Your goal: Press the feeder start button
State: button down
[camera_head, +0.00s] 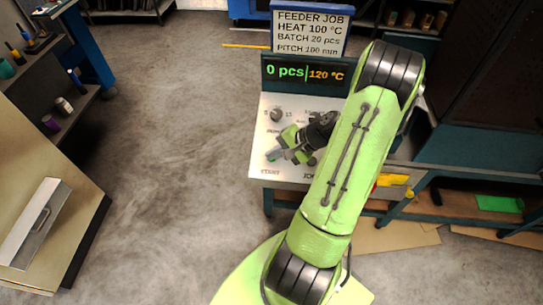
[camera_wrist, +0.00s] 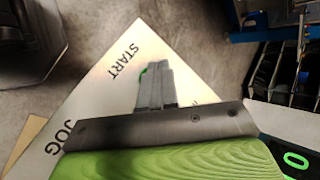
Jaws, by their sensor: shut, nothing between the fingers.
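The feeder's pale control panel (camera_head: 289,177) has a START label at its lower left and a JOG label to the right of it. A green button (camera_wrist: 144,72) by START is mostly hidden behind my fingers in the wrist view. My gripper (camera_head: 271,157) is shut and empty, its fingertips over the START button area. I cannot tell whether the tips touch the button. A dark display (camera_head: 306,73) above the panel reads 0 pcs and 120 °C. A job card (camera_head: 310,34) above it reads heat 100 °C, batch 20 pcs, pitch 100 mm.
A knob (camera_head: 276,115) sits on the upper left of the panel. My arm covers the panel's right side. A bench (camera_head: 450,210) stands to the right. A cabinet with a handle (camera_head: 40,220) stands at the left. The floor between is clear.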

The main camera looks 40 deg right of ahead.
jog(key=shift+w+d+f+b, duration=0.1)
jog(key=shift+f+b, duration=0.25)
jog(key=shift+f, duration=0.15)
dwell(0.3)
jog(key=shift+r, duration=0.1)
jog(key=shift+s+a+r+p, duration=0.1)
jog(key=shift+r+p, duration=0.3)
jog(key=shift+r, duration=0.05)
jog(key=shift+s+a+r+p, duration=0.1)
jog(key=shift+r+p, duration=0.25)
jog(key=shift+r, duration=0.05)
